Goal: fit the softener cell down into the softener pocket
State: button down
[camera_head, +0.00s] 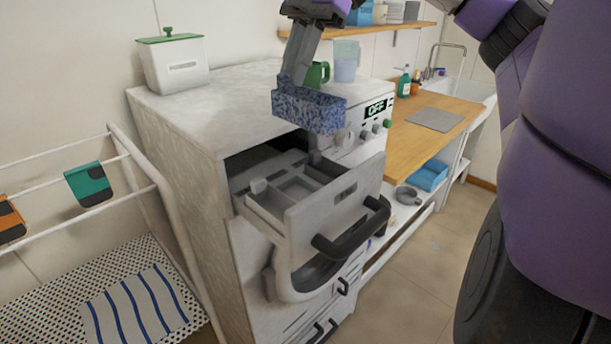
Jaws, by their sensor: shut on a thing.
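A blue speckled block, which looks like the softener cell (310,110), hangs from my gripper (292,82). My gripper is shut on its upper left part, and it is held level above the open drawer, clear of it. The grey drawer (335,200) is pulled out from the white washing machine (190,140) and has several compartments. I cannot tell for sure which compartment is the softener pocket. The cell hides part of the drawer's back and the machine's front panel.
A white box with a green lid (175,62) stands on the machine top. A green mug (316,75) and a clear jug (346,62) stand behind the cell. A drying rack (130,150) is at left, a wooden counter (415,140) at right.

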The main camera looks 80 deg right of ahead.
notch_tip(320, 180, down, 17)
jog(key=shift+f+p, duration=0.2)
jog(key=shift+p, duration=0.7)
jog(key=shift+f, duration=0.15)
jog(key=c, duration=1.7)
grip_release()
jog(key=b+v, duration=0.2)
jog(key=v, duration=1)
jog(key=shift+r, duration=0.2)
jog(key=shift+r, duration=0.1)
